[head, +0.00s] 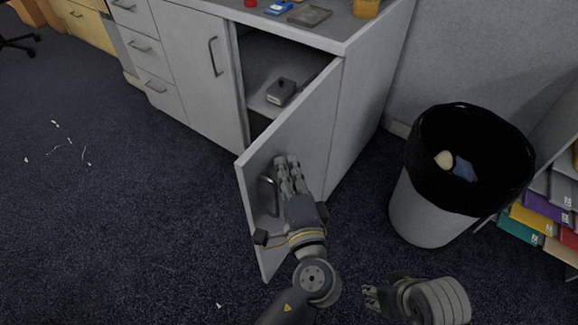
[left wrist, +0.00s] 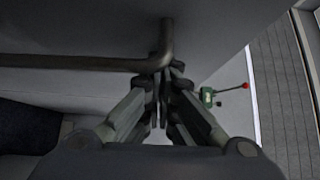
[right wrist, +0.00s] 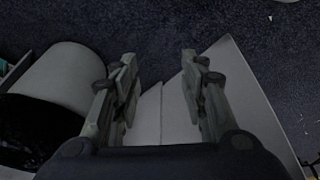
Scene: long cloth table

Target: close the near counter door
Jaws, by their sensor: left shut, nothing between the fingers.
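The near counter door (head: 300,135) is a grey panel that stands swung open from the counter (head: 195,65). Its bar handle (head: 267,195) is on the outer face near the free edge, and it also shows in the left wrist view (left wrist: 80,62). My left gripper (head: 286,160) is shut and empty. Its fingertips are at the door's outer face, close beside the end of the handle; I cannot tell whether they touch. My right gripper (head: 370,298) is low at the bottom right in the head view, apart from the door. The right wrist view shows its fingers (right wrist: 160,65) spread, with nothing between them.
A grey bin (head: 430,215) with a black liner stands right of the door. Coloured folders (head: 545,215) are on a shelf at the far right. A small grey box (head: 281,91) sits inside the open cupboard. The dark carpet on the left is mostly clear, with paper scraps.

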